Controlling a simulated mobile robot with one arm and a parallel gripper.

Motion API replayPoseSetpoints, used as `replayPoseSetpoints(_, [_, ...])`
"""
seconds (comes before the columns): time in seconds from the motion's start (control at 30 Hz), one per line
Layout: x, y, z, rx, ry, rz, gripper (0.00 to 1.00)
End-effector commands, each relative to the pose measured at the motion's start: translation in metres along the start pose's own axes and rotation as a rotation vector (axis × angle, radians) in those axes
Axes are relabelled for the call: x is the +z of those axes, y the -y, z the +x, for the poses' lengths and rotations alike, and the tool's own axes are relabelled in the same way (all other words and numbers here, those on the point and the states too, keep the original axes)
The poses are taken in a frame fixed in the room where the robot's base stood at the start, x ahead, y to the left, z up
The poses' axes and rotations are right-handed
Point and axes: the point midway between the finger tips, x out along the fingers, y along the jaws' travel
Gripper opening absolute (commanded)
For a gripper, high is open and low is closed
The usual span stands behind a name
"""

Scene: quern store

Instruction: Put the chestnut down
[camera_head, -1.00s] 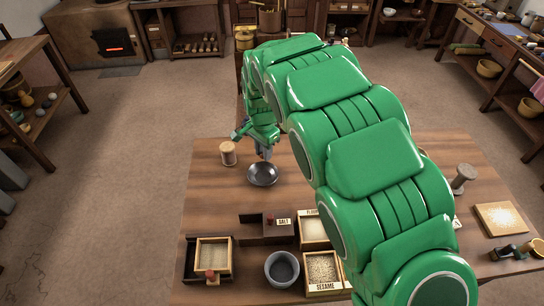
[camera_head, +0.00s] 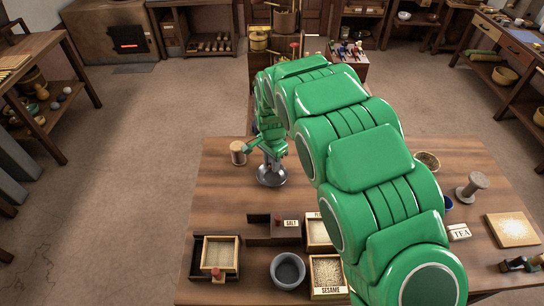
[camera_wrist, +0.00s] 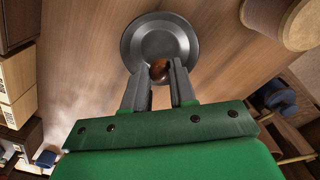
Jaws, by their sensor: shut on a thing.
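The chestnut (camera_wrist: 158,70) is a small, glossy brown thing between the fingertips of my gripper (camera_wrist: 159,80) in the wrist view. My gripper is shut on it. Behind and around the chestnut in that view is a round dark grey metal dish (camera_wrist: 135,38). In the head view my gripper (camera_head: 272,166) points down over the same dish (camera_head: 272,181), which stands on the wooden table. The chestnut is hidden there. I cannot tell whether it touches the dish.
A wooden spool (camera_head: 238,153) stands close left of the dish. Nearer me are the salt box (camera_head: 264,229), a sesame box (camera_head: 327,275), a grey bowl (camera_head: 288,271) and a tray of grain (camera_head: 219,255). My arm covers the table's middle right.

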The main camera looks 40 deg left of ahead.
Motion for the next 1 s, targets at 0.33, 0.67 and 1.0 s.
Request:
replayPoseSetpoints(0.33, [0.001,0.0,0.031,0.001,0.002,0.0,0.0])
replayPoseSetpoints(0.67, [0.001,0.0,0.041,0.0,0.0,0.0,0.0])
replayPoseSetpoints(1.0, [0.001,0.0,0.041,0.0,0.0,0.0,0.56])
